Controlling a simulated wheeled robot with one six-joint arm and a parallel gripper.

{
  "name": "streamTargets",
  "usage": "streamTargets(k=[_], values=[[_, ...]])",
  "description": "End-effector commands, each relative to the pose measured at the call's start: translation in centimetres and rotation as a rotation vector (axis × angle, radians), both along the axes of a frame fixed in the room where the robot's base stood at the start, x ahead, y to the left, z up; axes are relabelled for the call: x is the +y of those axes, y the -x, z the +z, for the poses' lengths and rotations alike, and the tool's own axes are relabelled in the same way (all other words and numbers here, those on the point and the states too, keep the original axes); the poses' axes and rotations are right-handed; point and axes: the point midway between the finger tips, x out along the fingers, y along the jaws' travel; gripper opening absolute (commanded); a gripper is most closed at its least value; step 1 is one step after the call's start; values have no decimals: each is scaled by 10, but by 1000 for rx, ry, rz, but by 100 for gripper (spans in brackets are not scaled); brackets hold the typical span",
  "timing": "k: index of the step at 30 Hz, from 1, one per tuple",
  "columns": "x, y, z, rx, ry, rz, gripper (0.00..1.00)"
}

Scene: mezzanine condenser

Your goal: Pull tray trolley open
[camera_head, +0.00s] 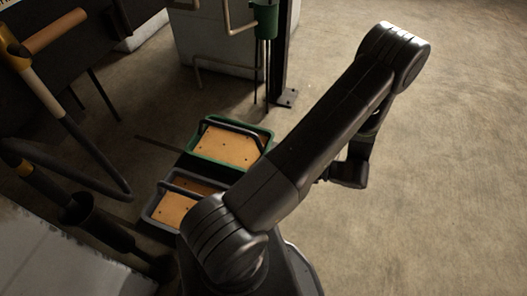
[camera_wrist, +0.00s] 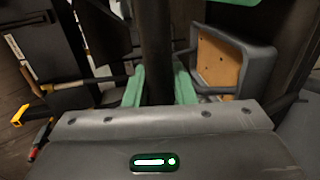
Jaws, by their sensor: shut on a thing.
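The tray trolley shows in the head view as a green-rimmed tray (camera_head: 262,133) with a wood-coloured bottom and a grey-rimmed tray (camera_head: 148,211) nearer to me, each with a dark bar over it. My arm covers their right side. In the wrist view, the green jaws of my gripper (camera_wrist: 159,88) are shut around a dark upright bar (camera_wrist: 156,40), which seems to be a trolley handle. A grey tray (camera_wrist: 255,63) shows to the right of the bar. The jaws are hidden behind my arm in the head view.
A dark post (camera_head: 279,60) on a foot plate stands behind the trays. Yellow-and-black handles and bars (camera_head: 45,95) crowd the left. A pale block (camera_head: 45,255) lies at the lower left. The concrete floor (camera_head: 450,180) on the right is clear.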

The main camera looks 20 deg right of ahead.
Motion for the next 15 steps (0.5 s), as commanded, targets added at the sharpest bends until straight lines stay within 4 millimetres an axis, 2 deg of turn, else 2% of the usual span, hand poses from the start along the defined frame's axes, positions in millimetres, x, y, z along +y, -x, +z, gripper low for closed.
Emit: streamTargets(k=[1,6,15], values=[[-12,7,1,-1,5,-7,0],[-38,27,0,-2,6,-6,0],[-62,46,0,-2,4,-4,0]])
